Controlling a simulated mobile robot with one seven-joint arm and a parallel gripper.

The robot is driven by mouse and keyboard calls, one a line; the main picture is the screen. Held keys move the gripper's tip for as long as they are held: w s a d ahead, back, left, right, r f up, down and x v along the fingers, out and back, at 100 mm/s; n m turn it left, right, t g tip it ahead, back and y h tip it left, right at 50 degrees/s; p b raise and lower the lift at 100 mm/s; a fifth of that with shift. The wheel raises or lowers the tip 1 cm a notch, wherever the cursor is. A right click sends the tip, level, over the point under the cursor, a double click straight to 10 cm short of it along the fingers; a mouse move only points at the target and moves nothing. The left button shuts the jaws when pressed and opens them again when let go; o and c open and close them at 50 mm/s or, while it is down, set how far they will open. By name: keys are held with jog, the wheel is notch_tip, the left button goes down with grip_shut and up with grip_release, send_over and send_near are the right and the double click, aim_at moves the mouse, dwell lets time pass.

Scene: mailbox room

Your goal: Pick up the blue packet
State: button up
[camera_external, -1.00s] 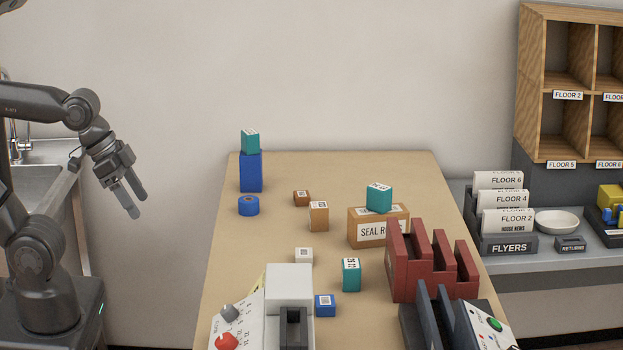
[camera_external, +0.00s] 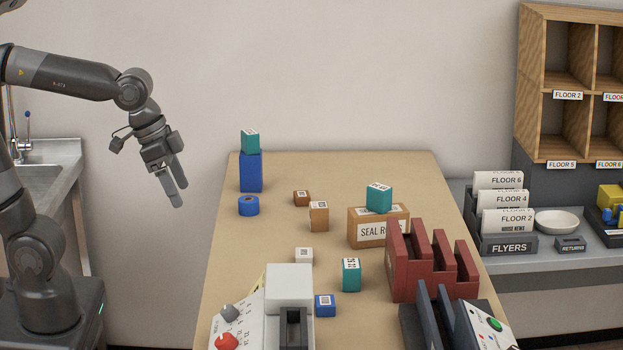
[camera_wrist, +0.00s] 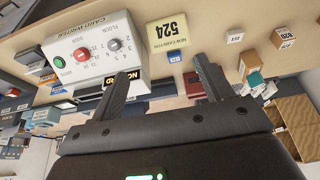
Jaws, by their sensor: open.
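A small blue packet (camera_external: 325,305) with a white label on top sits on the table, right of the grey-white machine near the front. In the wrist view a small blue piece (camera_wrist: 174,57), likely this packet, shows between my fingertips in the picture, with distance behind them. A taller blue box (camera_external: 251,171) stands at the table's back left with a teal packet (camera_external: 250,141) on top. My gripper (camera_external: 180,192) is open and empty, in the air left of the table, fingers pointing down and right. It also shows in the wrist view (camera_wrist: 160,68).
A red rack (camera_external: 410,270) stands front right. The back middle is clear.

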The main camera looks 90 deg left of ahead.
jog(key=w+f+g, duration=0.2)
jog(key=w+f, duration=0.1)
jog(key=w, duration=1.2)
jog(key=g, duration=0.2)
send_over(325, 301)
notch_tip(325, 301, down, 12)
jog(key=f, duration=0.5)
jog(key=shift+w+a+f, duration=0.15)
jog(key=shift+a+f, duration=0.05)
jog(key=shift+f, duration=0.15)
jog(key=shift+d+f, duration=0.15)
jog(key=shift+f, duration=2.5)
jog(key=shift+c, duration=0.4)
jog(key=c, duration=1)
